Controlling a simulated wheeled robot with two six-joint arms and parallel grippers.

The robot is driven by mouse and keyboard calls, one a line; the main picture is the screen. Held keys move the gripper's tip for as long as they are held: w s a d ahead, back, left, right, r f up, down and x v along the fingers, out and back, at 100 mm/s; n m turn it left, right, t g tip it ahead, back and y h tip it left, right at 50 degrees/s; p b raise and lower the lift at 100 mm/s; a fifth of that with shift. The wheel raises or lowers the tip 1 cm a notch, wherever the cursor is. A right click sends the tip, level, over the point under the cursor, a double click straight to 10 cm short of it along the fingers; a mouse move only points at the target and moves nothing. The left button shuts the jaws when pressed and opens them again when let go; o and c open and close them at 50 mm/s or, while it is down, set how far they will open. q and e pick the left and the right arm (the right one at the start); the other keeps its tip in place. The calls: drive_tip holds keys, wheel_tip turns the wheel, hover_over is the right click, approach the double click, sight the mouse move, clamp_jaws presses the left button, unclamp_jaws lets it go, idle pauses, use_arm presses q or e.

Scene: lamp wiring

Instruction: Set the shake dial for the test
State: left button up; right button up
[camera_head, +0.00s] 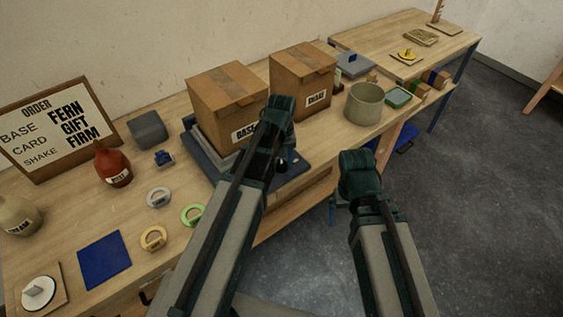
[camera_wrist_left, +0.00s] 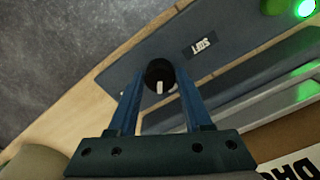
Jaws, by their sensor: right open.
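The black dial (camera_wrist_left: 160,74) with a white pointer mark sits on a dark blue-grey panel (camera_wrist_left: 130,75). The mark points towards the bottom of the left wrist view. A "SOFT" label (camera_wrist_left: 203,44) is to its upper right. My left gripper (camera_wrist_left: 158,72) has its blue fingers on either side of the dial; whether they touch it is unclear. In the head view my left gripper (camera_head: 277,155) is over the front of the dark platform (camera_head: 290,170), its arm hiding the dial. My right gripper (camera_head: 360,175) hangs empty to the right. The order board (camera_head: 60,130) reads "SHAKE" and "FIRM".
Two cardboard boxes (camera_head: 228,92) (camera_head: 302,78) stand behind my left gripper. A green light (camera_wrist_left: 304,8) glows at the panel's corner. A grey-green pot (camera_head: 363,104) is right of the boxes. Bottles, rings and a blue mat (camera_head: 104,260) lie left.

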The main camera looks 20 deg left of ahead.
sight(281, 163)
use_arm(q)
clamp_jaws()
drive_tip(key=shift+m, duration=2.3)
drive_tip(key=o, duration=0.5)
unclamp_jaws()
drive_tip(key=shift+o, duration=0.2)
drive_tip(key=shift+r, duration=0.1)
wheel_tip(281, 163, up, 14)
drive_tip(key=p, duration=1.3)
drive_tip(key=shift+f+p, duration=0.2)
drive_tip(key=shift+p, duration=0.2)
drive_tip(key=shift+f, duration=0.15)
wheel_tip(281, 163, down, 13)
drive_tip(key=b, duration=1.3)
